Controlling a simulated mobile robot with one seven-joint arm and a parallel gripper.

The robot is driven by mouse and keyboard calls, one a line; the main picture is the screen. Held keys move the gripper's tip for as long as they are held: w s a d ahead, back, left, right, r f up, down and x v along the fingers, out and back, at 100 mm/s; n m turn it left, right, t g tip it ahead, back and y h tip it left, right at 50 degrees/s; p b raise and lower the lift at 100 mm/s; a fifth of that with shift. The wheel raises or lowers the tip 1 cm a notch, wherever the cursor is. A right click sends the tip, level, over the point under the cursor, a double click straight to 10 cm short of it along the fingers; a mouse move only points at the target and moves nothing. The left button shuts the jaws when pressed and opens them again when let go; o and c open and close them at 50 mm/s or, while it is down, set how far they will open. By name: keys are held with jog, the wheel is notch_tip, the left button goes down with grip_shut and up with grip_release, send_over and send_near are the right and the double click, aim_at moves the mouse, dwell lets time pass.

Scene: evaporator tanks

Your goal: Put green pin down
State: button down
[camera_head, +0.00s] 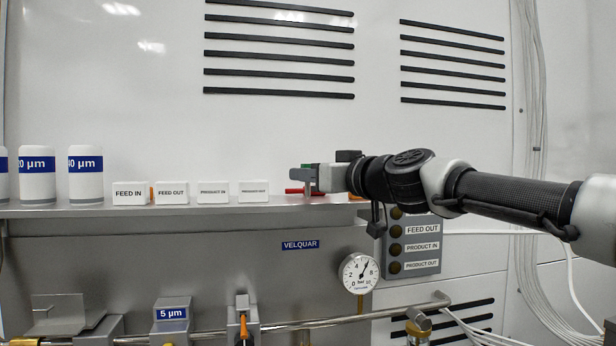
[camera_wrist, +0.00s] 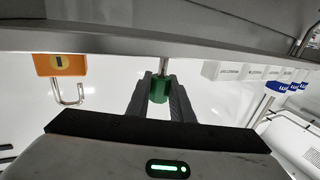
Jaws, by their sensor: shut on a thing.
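The green pin (camera_wrist: 159,92) is between the two dark fingers of my gripper (camera_wrist: 160,82) in the wrist view. My gripper is shut on its green body. A thin metal shaft points from the pin toward the grey shelf edge. In the head view, my gripper (camera_head: 311,180) is at the right part of the metal shelf (camera_head: 230,209), just above it. A little of the green pin (camera_head: 308,168) shows at the fingers. I cannot tell whether the pin touches the shelf.
A red item (camera_head: 294,191) lies on the shelf by my gripper. White tags (camera_head: 213,192) and filter cartridges (camera_head: 86,173) stand to the left. An orange padlock (camera_wrist: 60,65) shows in the wrist view. A gauge (camera_head: 359,273) and a label panel (camera_head: 422,247) are below.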

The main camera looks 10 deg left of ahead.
jog(key=shift+f+b, duration=0.3)
jog(key=c, duration=1.6)
grip_release()
jog(key=shift+r, duration=0.1)
jog(key=shift+o, duration=0.2)
jog(key=shift+r+p, duration=0.35)
jog(key=shift+p, duration=0.15)
jog(key=b+v, duration=0.4)
jog(key=v, duration=0.8)
jog(key=shift+f, duration=0.15)
